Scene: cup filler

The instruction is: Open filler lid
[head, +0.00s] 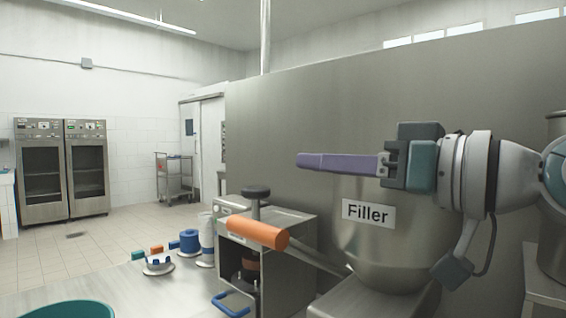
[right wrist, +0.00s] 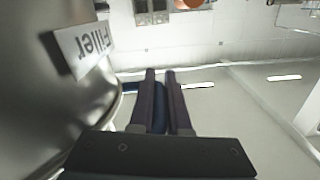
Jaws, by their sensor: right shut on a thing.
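The filler is a steel bowl (head: 385,248) with a white "Filler" label (head: 368,213). My right gripper (head: 303,161) reaches in from the right, level with the bowl's top, its purple fingers pointing left. In the right wrist view the fingers (right wrist: 160,73) are close together on a dark blue part (right wrist: 161,108), which looks like the filler lid's handle. The curved bowl wall (right wrist: 40,110) lies to the left of the fingers there. The lid itself cannot be made out in the head view. My left gripper is not in view.
An orange-handled lever (head: 258,234) and a steel housing with a black knob (head: 256,191) stand left of the bowl. Blue and white parts (head: 190,240) sit farther left on the counter. A teal bowl (head: 70,310) is at the bottom left. A steel wall panel (head: 310,110) rises behind.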

